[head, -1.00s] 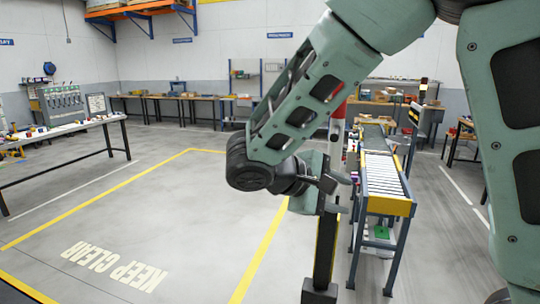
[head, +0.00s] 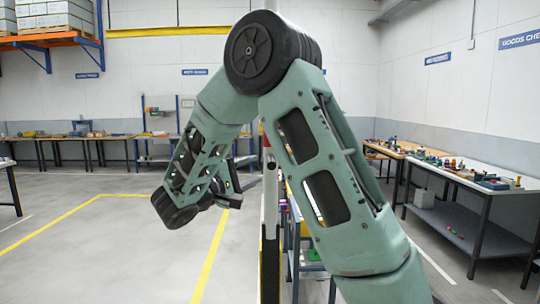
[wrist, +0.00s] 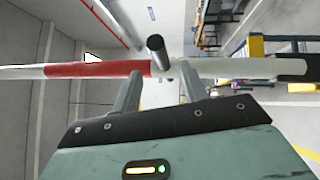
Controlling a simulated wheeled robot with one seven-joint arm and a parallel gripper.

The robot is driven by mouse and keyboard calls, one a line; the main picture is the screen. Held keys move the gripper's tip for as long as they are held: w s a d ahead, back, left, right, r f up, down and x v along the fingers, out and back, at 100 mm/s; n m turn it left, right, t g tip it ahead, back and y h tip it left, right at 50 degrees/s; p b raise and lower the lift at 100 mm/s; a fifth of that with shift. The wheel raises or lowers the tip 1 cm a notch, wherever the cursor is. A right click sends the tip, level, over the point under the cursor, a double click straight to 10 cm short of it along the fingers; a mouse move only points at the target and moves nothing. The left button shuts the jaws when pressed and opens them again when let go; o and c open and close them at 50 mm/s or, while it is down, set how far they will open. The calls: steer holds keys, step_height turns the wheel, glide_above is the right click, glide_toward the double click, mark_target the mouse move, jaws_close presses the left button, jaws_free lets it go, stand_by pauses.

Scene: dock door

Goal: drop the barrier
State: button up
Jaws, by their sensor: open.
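The barrier pole (head: 269,205) stands upright in the head view, white with a red band, partly hidden behind my arm. In the wrist view the red and white pole (wrist: 95,69) runs across the picture just beyond the fingers. A dark round peg (wrist: 156,46) sticks out from it, in line with the gap between the fingertips. My gripper (wrist: 160,74) is open, with nothing held. In the head view my gripper (head: 232,192) is left of the pole, partly hidden by my wrist. I cannot tell whether the fingers touch the pole.
The black and yellow post (head: 270,268) is at the pole's foot. A roller conveyor shows behind my arm, mostly hidden. A long bench (head: 478,183) with small items stands at right. Yellow floor lines (head: 210,257) bound clear floor at left.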

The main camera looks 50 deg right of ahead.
mark_target(268, 161)
steer(key=d+p, duration=0.1)
steer(key=d, duration=0.3)
steer(key=d+r+p, duration=0.1)
steer(key=d, duration=0.1)
steer(key=shift+s+d+p, duration=0.15)
steer(key=shift+s+p, duration=0.1)
steer(key=shift+p, duration=0.05)
steer(key=shift+d, duration=0.75)
jaws_close()
